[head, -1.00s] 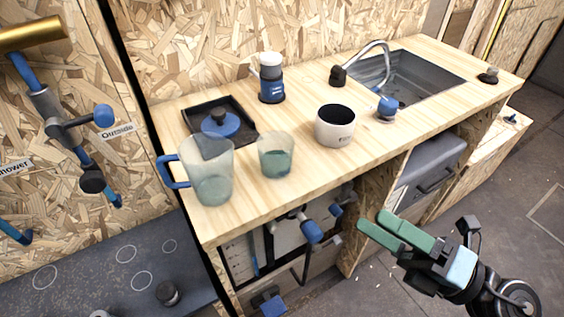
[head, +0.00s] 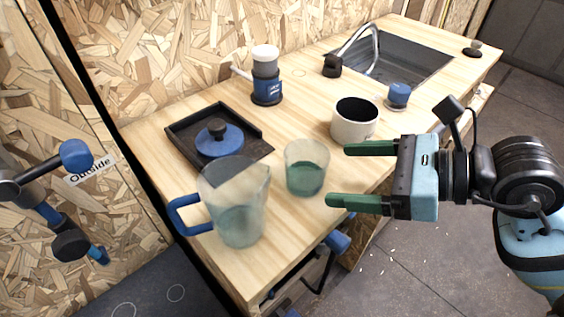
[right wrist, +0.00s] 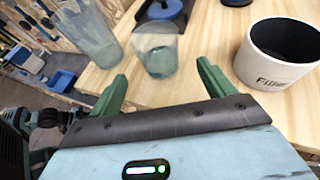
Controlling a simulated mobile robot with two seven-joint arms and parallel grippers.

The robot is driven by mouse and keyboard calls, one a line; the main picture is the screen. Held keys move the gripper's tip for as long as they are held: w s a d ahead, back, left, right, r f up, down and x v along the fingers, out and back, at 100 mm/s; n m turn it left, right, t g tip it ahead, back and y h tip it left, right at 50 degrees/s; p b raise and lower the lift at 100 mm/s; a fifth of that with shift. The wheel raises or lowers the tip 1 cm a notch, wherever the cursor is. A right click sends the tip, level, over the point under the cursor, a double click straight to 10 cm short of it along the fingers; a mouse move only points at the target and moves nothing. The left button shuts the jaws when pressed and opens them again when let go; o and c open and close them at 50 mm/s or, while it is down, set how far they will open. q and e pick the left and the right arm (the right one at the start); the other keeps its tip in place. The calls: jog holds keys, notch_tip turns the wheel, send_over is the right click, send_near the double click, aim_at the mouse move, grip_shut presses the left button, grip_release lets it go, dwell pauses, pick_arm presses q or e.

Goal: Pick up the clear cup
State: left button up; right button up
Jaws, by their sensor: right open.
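The clear cup (head: 307,168) stands upright on the wooden counter, with a greenish tint in its lower part. My right gripper (head: 337,175) is open and empty just right of the cup, its green fingers pointing at it. The fingertips look apart from the cup. In the right wrist view the cup (right wrist: 157,54) stands ahead, between the directions of the two open fingers (right wrist: 163,82). My left gripper does not show.
A clear pitcher (head: 236,205) with a blue handle stands left of the cup. A white mug (head: 354,122) stands close behind the right gripper's upper finger. A black tray (head: 258,150) with a blue lid (head: 220,141), a blue-and-white bottle (head: 266,78) and a sink (head: 405,60) lie farther back.

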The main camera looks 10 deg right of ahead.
aim_at(305, 172)
jog(key=shift+w+a, duration=0.1)
jog(key=shift+a, duration=0.05)
jog(key=shift+x, duration=0.85)
jog(key=shift+p+x, duration=0.35)
jog(key=shift+x, duration=2.5)
jog(key=shift+a, duration=0.1)
jog(key=shift+c, duration=0.2)
jog(key=shift+r, duration=0.1)
jog(key=c, duration=1)
jog(key=shift+c, duration=0.2)
